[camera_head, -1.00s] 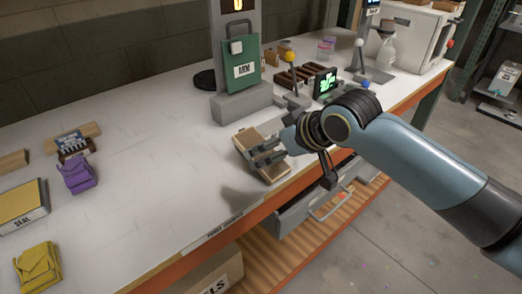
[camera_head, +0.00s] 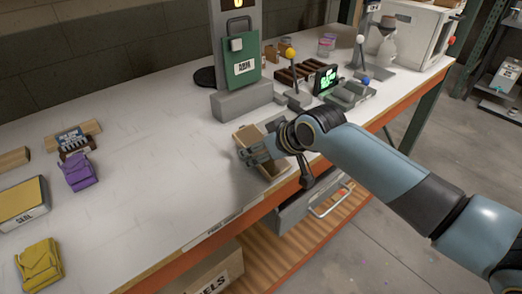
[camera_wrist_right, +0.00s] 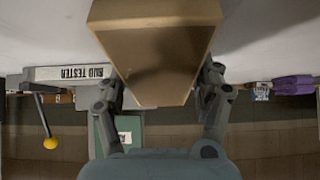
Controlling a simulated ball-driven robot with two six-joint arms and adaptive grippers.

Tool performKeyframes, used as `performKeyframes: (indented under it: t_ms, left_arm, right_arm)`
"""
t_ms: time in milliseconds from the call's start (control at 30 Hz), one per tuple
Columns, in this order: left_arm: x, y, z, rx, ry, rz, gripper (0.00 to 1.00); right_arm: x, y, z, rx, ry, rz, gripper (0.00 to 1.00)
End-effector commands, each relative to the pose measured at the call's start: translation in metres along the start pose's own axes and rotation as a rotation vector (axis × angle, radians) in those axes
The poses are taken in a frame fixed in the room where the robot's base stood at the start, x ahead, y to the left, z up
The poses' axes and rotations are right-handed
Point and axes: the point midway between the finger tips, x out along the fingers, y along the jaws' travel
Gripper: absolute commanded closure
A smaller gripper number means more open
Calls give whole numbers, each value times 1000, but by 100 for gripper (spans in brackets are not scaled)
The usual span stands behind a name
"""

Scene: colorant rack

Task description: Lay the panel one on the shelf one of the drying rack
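My right gripper (camera_head: 258,152) is low over the bench near its front edge, at a tan box-like wooden piece (camera_head: 246,136). In the right wrist view, the gripper (camera_wrist_right: 165,82) has its fingers spread, one on each side of the tan piece (camera_wrist_right: 155,48). I cannot tell whether the fingers touch it. In the head view, the gripper and wrist hide part of it. I cannot tell for certain which thing is panel one. A dark brown slatted wooden rack (camera_head: 294,76) stands farther back and may be the drying rack. My left gripper is not in view.
A grey stand with a green panel-like piece (camera_head: 242,58) rises behind the gripper. A yellow-knobbed post (camera_head: 290,53) and a lit green screen (camera_head: 326,79) stand to the right. Purple (camera_head: 78,172) and yellow (camera_head: 39,263) items lie left. The middle bench (camera_head: 155,150) is clear.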

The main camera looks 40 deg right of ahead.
Motion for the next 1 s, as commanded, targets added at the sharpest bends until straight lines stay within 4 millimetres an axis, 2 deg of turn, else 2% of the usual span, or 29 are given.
performKeyframes:
  t_ms: [33,333,567,767,900,1000]
  left_arm:
    - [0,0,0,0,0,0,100]
    - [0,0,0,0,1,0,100]
    - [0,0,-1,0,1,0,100]
    - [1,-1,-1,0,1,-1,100]
    - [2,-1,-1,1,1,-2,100]
    - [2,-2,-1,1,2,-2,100]
  right_arm:
    - [0,0,0,0,0,0,41]
    - [0,0,0,0,0,0,78]
    - [-2,0,-2,0,1,0,79]
    - [-14,0,-15,-2,4,0,79]
    - [-34,1,-29,-4,2,1,79]
    - [-61,2,-20,-5,-1,0,79]
